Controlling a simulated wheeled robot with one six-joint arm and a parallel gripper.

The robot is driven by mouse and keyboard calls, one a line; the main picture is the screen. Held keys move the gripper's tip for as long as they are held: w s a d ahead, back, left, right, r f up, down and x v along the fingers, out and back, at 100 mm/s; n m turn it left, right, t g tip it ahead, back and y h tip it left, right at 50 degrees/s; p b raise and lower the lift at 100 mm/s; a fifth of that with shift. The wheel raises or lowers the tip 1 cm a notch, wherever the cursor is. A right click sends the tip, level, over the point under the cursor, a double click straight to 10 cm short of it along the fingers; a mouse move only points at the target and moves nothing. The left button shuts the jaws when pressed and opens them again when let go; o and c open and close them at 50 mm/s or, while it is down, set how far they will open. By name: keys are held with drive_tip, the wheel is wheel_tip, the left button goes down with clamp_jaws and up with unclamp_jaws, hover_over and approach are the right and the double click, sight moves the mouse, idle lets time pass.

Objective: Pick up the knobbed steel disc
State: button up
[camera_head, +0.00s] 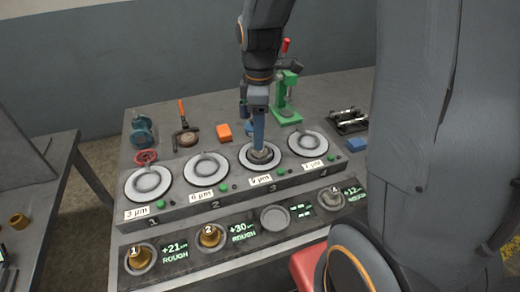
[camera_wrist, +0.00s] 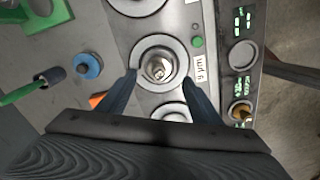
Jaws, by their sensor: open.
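The knobbed steel disc (camera_head: 263,157) sits inside the ring on the third round white plate (camera_head: 245,161) of the row. In the wrist view its round knob (camera_wrist: 158,68) shows near the middle, with the ring around it. My gripper (camera_head: 259,146) points down over this disc. In the wrist view my gripper (camera_wrist: 159,75) is open, with one finger on each side of the disc. I see no finger closed on the knob. Whether the fingertips touch the ring I cannot tell.
Plates one (camera_head: 148,184), two (camera_head: 206,170) and four (camera_head: 308,143) hold empty-looking rings. In front, brass knobbed pieces (camera_head: 210,236) sit in cups 1 and 2, another piece (camera_head: 330,197) in cup 4; cup 3 (camera_head: 275,218) is empty. A green press (camera_head: 286,100) stands behind.

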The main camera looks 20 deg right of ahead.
sight(257, 155)
drive_tip(key=shift+d+f+p, duration=0.1)
drive_tip(key=shift+f+p, duration=0.8)
drive_tip(key=shift+f, duration=1.7)
drive_tip(key=c, duration=1.5)
drive_tip(key=shift+o, duration=0.2)
drive_tip(key=shift+w+r, duration=0.1)
drive_tip(key=shift+r, duration=0.05)
